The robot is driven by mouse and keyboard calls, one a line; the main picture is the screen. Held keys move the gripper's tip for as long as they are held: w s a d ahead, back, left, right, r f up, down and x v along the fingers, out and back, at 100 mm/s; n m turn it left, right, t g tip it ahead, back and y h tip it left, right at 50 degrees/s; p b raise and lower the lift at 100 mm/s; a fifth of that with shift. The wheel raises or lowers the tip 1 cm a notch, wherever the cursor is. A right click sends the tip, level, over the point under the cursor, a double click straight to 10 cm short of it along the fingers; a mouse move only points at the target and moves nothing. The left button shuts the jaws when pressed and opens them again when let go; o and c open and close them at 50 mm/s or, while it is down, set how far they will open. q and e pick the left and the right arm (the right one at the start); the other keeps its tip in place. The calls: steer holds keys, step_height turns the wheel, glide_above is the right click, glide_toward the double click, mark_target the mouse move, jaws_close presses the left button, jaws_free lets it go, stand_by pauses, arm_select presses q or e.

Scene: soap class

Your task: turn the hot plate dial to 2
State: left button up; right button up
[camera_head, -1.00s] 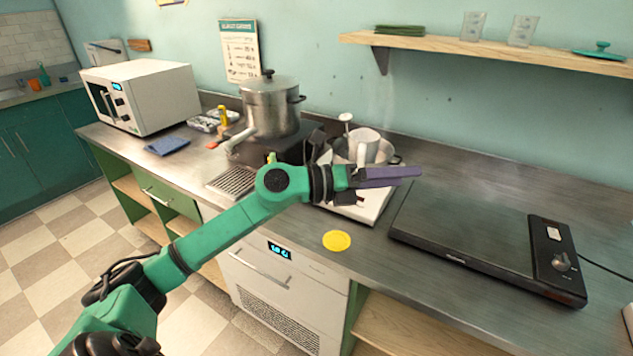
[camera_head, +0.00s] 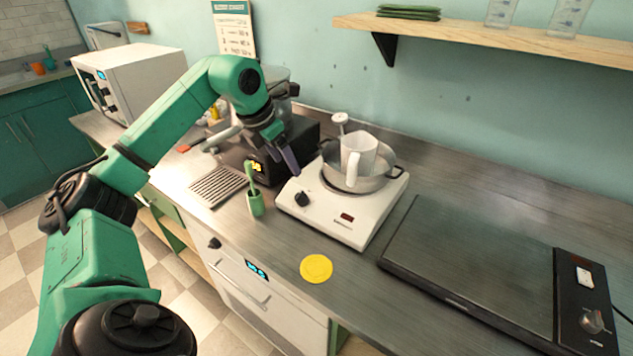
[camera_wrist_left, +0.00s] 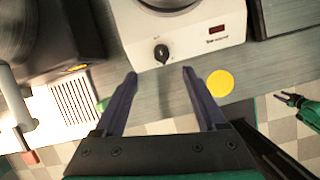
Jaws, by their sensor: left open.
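The white hot plate (camera_head: 335,226) stands on the counter, with a small red display and a black round dial (camera_head: 302,198) on its front. A metal pot (camera_head: 379,177) with a white jug (camera_head: 357,158) in it stands on top. My left gripper (camera_head: 287,158) points down above the hot plate's left side, behind the dial in the picture. In the wrist view, its two purple fingers (camera_wrist_left: 160,76) are apart and empty, with the dial (camera_wrist_left: 161,53) beyond the gap between the tips. The dial's numbers are too small to read. My right gripper (camera_wrist_left: 285,98) shows small at the wrist view's right edge.
A green cup (camera_head: 255,204) with a brush stands left of the hot plate. A yellow disc (camera_head: 316,268) lies in front. A black box (camera_head: 294,140) with a display stands behind left. A dark flat plate (camera_head: 470,262) with its own knob fills the right.

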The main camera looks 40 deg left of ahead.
arm_select(q)
glide_toward(299, 193)
steer(key=f, duration=0.2)
steer(key=x, duration=0.2)
steer(key=p+x, duration=0.1)
steer(key=x, duration=0.1)
steer(key=shift+w+d+f, duration=0.15)
steer(key=shift+w+f, duration=0.05)
steer(key=shift+w, duration=0.25)
steer(key=x, duration=0.2)
steer(key=shift+w+f+p, duration=0.2)
steer(key=shift+f+p, duration=0.15)
steer(key=shift+f, duration=0.3)
steer(key=shift+c, duration=0.6)
jaws_close()
arm_select(e)
steer(key=shift+s+r, duration=0.8)
steer(key=shift+s, duration=0.35)
